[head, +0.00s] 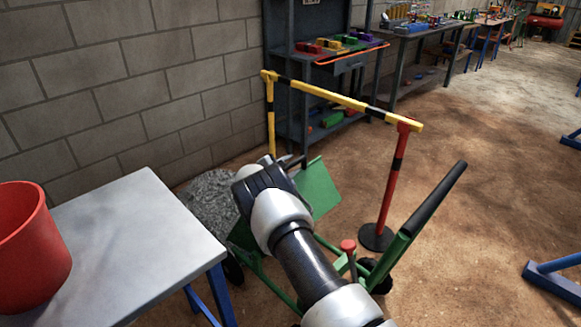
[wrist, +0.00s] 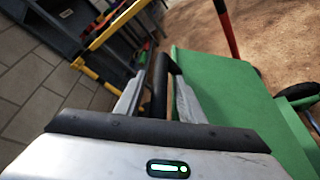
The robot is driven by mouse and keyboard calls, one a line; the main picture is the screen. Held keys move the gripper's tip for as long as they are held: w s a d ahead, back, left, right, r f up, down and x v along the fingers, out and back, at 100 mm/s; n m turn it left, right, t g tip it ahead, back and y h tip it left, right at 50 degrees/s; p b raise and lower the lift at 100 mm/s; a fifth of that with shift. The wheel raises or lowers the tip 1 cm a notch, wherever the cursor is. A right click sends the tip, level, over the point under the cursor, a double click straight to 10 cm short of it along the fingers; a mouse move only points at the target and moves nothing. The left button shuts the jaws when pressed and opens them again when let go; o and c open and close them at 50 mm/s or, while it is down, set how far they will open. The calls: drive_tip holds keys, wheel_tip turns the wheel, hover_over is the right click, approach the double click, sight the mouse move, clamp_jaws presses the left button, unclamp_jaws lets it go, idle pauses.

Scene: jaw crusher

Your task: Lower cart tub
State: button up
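The green cart stands on the dirt floor in the head view, with its long black-gripped handle (head: 430,205) slanting up to the right. Its green tub (head: 318,188) is tilted, with one flat panel showing behind my arm. In the wrist view the tub (wrist: 225,85) fills the right side. A black bar (wrist: 158,95) by the tub's edge runs between my fingers. My gripper (wrist: 160,76) is open around this bar, with small gaps seeming to show on both sides. In the head view my wrist hides the fingers and part of the tub. A red-knobbed lever (head: 348,247) stands on the cart.
Grey gravel (head: 208,200) lies behind the cart by the block wall. A yellow-black barrier (head: 335,97) on posts stands just beyond it. A grey table (head: 150,225) with a red bucket (head: 30,250) is at left. Open floor lies to the right.

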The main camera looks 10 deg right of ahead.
clamp_jaws()
drive_tip(key=shift+s, duration=0.1)
